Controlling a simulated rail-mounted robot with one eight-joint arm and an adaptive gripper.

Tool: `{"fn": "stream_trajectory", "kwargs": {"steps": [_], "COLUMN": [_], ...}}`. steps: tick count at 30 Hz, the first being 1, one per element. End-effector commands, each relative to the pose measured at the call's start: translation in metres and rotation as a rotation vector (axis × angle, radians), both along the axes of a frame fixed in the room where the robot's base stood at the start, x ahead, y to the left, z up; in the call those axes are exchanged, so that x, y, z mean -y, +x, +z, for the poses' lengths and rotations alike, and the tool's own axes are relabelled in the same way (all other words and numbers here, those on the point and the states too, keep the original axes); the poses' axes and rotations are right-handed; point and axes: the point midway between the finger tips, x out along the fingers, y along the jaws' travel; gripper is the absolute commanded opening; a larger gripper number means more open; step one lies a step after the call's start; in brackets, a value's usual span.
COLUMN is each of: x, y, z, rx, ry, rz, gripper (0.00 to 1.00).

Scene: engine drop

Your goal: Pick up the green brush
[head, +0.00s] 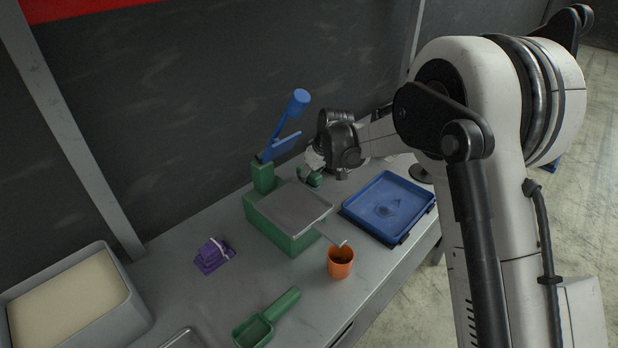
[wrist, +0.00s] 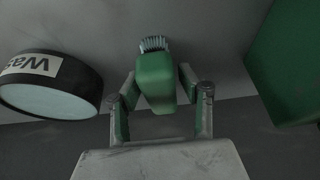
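The green brush (wrist: 155,82), with pale bristles at its far end, lies between the two fingers of my gripper (wrist: 160,88) in the wrist view. The fingers stand apart on either side of it, with narrow gaps seeming to show at its sides; any contact is hard to make out. In the head view my gripper (head: 316,162) points down behind the green block, and a bit of the brush (head: 311,179) shows beneath it. My arm and gripper hide part of that area.
A green block with a grey top (head: 295,207) stands close by, with a blue tool (head: 285,130) upright behind it. A blue tray (head: 390,208), an orange cup (head: 340,262), a green scoop (head: 258,328), a purple item (head: 212,256) and a labelled dark round container (wrist: 50,86) are around.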

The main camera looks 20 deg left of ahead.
Motion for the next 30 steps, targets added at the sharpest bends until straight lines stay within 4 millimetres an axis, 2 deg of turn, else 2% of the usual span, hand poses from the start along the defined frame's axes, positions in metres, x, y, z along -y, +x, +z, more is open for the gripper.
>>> {"fn": "stream_trajectory", "kwargs": {"steps": [1,8,17,20,30], "x": [0.000,0.000,0.000,0.000,0.000], "y": [0.000,0.000,0.000,0.000,0.000], "z": [0.000,0.000,0.004,0.016,0.077], "rx": [0.000,0.000,0.000,0.000,0.000], "ry": [0.000,0.000,0.000,0.000,0.000], "rz": [0.000,0.000,0.000,0.000,0.000], "gripper": [0.29,0.00,0.00,0.00,0.00]}}
